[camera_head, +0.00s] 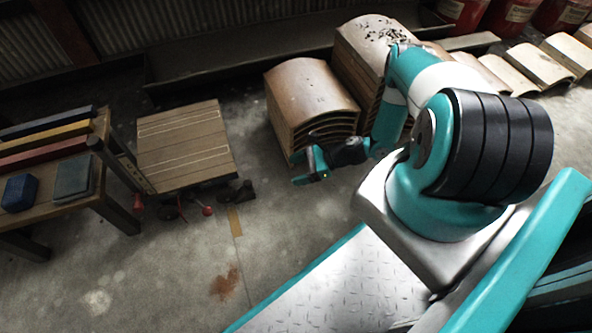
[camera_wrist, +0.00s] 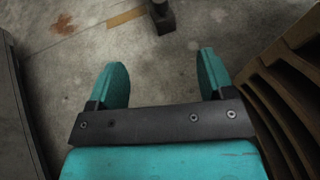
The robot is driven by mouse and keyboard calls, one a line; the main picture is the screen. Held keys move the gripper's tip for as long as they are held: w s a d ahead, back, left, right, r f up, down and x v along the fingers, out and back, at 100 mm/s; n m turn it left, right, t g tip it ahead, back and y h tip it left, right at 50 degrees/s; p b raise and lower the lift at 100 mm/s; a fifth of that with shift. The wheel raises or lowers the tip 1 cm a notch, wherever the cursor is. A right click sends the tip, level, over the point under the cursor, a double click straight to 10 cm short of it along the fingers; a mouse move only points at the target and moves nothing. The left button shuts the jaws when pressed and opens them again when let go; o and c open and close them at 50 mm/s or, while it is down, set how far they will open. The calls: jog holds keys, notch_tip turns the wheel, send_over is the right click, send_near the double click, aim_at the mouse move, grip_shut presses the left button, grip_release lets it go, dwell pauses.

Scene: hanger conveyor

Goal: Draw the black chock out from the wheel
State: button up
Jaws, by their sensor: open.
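The black chock (camera_head: 238,192) sits on the floor at the near right corner of a low wooden-topped cart (camera_head: 185,140). It is small and dark there, so its contact with the wheel cannot be made out. In the wrist view the chock (camera_wrist: 163,20) shows at the top edge as a dark block with an upright part, cut off by the frame; no wheel shows there. My gripper (camera_head: 314,166) is open and empty, above the floor to the right of the chock. In the wrist view its two teal fingers (camera_wrist: 162,78) are spread, with the chock beyond them.
Stacks of curved wooden panels (camera_head: 312,92) stand close to my gripper and at the right in the wrist view (camera_wrist: 285,95). A bench (camera_head: 60,180) with coloured bars stands at the left. Red knobs (camera_head: 207,211) lie by the cart. The floor in front is clear.

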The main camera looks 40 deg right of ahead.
aim_at(248, 186)
jog(key=b+x, duration=0.7)
jog(key=x, duration=0.9)
jog(key=shift+a+f+b, duration=0.15)
jog(key=shift+f+b, duration=0.1)
jog(key=shift+b, duration=0.05)
jog(key=shift+w+a, duration=0.3)
jog(key=shift+a, duration=0.1)
jog(key=c, duration=1)
jog(key=shift+s+d+b, duration=0.2)
jog(key=shift+s+d, duration=0.1)
jog(key=shift+d, duration=0.65)
jog(key=shift+s+d+b, duration=0.15)
jog(key=shift+s+d, duration=0.15)
jog(key=shift+d, duration=0.65)
jog(key=shift+c, duration=0.3)
